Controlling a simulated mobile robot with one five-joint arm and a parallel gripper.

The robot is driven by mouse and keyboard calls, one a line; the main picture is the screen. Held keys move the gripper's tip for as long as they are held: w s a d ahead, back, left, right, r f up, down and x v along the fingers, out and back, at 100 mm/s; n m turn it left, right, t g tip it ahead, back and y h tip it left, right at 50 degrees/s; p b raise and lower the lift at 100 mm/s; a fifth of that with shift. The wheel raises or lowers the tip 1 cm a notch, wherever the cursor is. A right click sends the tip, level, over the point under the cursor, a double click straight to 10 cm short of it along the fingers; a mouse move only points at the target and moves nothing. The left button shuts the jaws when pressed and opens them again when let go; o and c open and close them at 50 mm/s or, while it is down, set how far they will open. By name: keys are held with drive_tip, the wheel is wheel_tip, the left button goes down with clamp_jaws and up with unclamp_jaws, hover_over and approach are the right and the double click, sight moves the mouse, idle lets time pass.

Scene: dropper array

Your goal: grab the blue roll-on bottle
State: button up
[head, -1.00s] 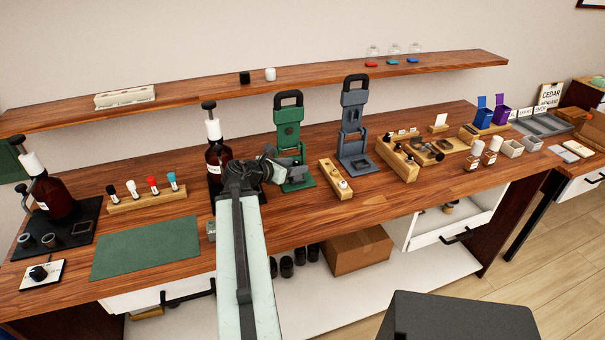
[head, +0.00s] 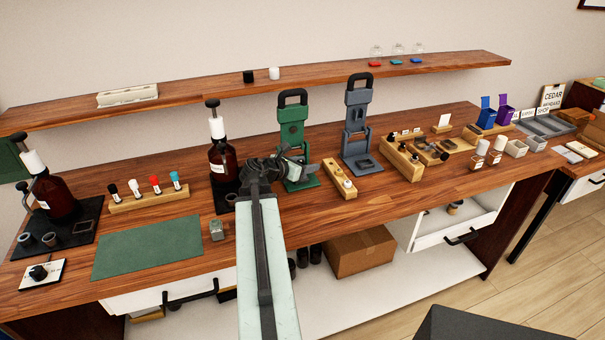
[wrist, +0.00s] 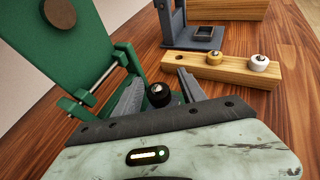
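A small bottle with a light blue cap (head: 175,180) stands at the right end of a wooden rack (head: 150,201). White-, black- and red-capped bottles stand beside it. It is left of my gripper in the head view and does not show in the wrist view. My gripper (head: 300,164) is at the green press (head: 292,130), with its fingers (wrist: 158,80) spread apart in the wrist view. A small black round-topped thing (wrist: 158,96) shows between the fingers, and I cannot tell whether it touches them.
Amber pump bottles (head: 222,160) stand on either side of the rack. The green mat (head: 150,248) is clear.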

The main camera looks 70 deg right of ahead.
clamp_jaws()
drive_tip(key=shift+r, duration=0.1)
wheel_tip(320, 180, up, 10)
drive_tip(key=p, duration=1)
